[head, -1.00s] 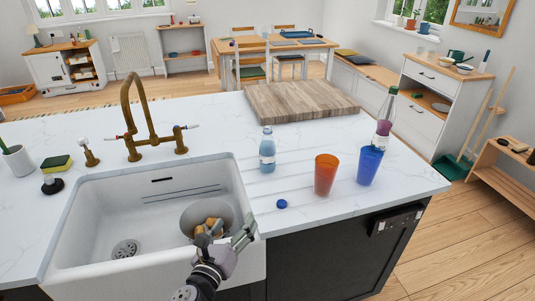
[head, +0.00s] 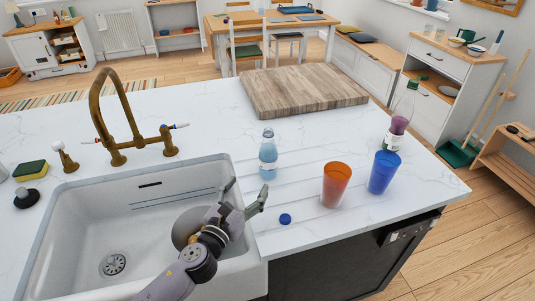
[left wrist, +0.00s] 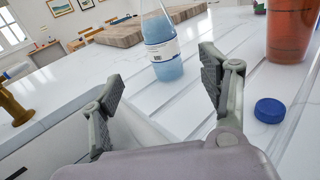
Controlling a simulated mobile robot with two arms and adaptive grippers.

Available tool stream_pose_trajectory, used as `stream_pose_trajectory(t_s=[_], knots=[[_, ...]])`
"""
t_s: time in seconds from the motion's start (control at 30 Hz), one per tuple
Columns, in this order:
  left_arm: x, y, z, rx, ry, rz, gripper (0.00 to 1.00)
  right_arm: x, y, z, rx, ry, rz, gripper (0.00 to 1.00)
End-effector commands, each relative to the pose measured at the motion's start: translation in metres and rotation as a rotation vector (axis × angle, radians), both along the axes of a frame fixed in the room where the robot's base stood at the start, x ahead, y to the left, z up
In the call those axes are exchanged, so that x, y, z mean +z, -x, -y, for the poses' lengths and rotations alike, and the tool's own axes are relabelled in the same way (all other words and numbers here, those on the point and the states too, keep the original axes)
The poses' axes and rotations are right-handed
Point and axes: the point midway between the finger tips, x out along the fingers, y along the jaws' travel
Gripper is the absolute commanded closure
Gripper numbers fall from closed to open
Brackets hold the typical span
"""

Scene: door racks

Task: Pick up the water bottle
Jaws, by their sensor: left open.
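The water bottle (head: 268,155) stands upright and uncapped on the white counter, right of the sink. It holds pale blue liquid and has a white label. My left gripper (head: 243,192) is open and empty over the sink's right edge, just short of the bottle and nearer to me. In the left wrist view the bottle (left wrist: 163,50) stands ahead, between and beyond the two open fingers (left wrist: 165,90), apart from them; its top is cut off. A blue cap (head: 285,219) lies on the counter nearby and also shows in the left wrist view (left wrist: 270,110). My right gripper is not in view.
An orange cup (head: 336,185) and a blue cup (head: 384,172) stand right of the bottle. A bottle with purple contents (head: 397,130) is behind them. A wooden board (head: 300,92) lies behind. The brass faucet (head: 112,120) rises left of the bottle. A bowl (head: 187,226) sits in the sink.

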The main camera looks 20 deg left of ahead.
Motion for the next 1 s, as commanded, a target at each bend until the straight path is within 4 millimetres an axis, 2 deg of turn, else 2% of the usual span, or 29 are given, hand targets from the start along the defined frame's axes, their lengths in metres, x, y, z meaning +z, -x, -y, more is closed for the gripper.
stream_pose_trajectory(t_s=[0.03,0.13,0.3,0.43,0.63,0.9,1.0], knots=[[0.005,-0.013,0.001,0.003,0.003,0.003,0.31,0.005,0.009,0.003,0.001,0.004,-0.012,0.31],[0.004,-0.036,0.003,0.003,0.004,0.003,0.31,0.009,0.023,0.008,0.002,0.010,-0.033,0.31],[0.003,-0.070,0.007,0.003,0.003,0.002,0.31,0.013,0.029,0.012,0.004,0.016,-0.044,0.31],[0.001,-0.087,0.008,0.003,0.003,0.000,0.31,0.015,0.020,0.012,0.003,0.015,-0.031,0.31],[0.001,-0.098,0.010,0.001,0.003,0.001,0.31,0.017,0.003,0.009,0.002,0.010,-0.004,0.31],[0.000,-0.136,0.013,0.003,0.005,0.001,0.31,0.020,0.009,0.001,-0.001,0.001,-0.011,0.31],[-0.001,-0.143,0.015,0.001,0.003,0.000,0.31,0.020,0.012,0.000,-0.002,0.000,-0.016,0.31]])
